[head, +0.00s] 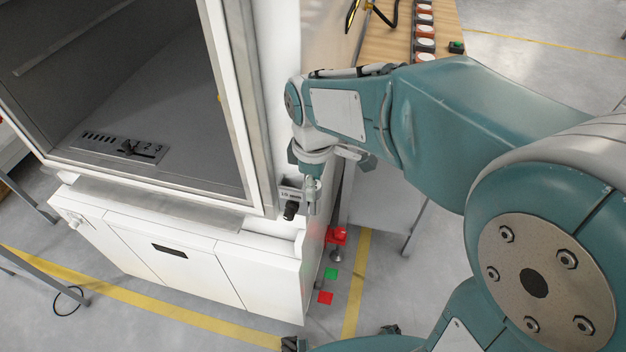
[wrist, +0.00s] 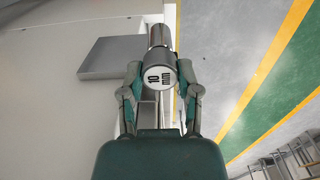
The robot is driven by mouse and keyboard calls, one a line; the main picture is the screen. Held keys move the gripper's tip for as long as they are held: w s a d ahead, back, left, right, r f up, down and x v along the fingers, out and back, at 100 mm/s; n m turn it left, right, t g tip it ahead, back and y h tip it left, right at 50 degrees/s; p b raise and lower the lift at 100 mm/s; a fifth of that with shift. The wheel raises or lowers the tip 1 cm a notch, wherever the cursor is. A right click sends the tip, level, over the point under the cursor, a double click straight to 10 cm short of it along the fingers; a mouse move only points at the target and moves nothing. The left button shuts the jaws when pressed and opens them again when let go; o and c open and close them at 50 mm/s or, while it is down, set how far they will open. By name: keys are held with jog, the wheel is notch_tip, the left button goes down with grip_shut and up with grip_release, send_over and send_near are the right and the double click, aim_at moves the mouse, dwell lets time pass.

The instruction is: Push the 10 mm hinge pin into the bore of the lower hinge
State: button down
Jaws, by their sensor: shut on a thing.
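My gripper (wrist: 160,80) is shut on the hinge pin (wrist: 157,79), whose round white end face reads 10 mm in the wrist view. One finger lies on each side of the pin's head. A grey metal cylinder (wrist: 159,36) lies in line just beyond the pin and may be the lower hinge's barrel. The bore is hidden, and I cannot tell how deep the pin sits. In the head view my gripper (head: 311,183) points down beside the front corner of the white chamber (head: 285,130), with a small metal cylinder at its tip.
A flat grey block (wrist: 112,58) stands out left of the pin. Red and green squares (head: 330,273) show below. A wooden bench (head: 390,40) stands behind.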

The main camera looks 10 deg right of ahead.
jog(key=shift+f, duration=0.35)
jog(key=shift+c, duration=1.2)
grip_release()
notch_tip(320, 180, up, 12)
jog(key=s+d+f+m+t, duration=0.4)
jog(key=s+d+m+t, duration=0.1)
jog(key=s+d+m, duration=0.5)
jog(key=s+m, duration=0.2)
jog(key=m, duration=0.2)
jog(key=shift+s+d+t, duration=0.3)
jog(key=shift+d, duration=0.1)
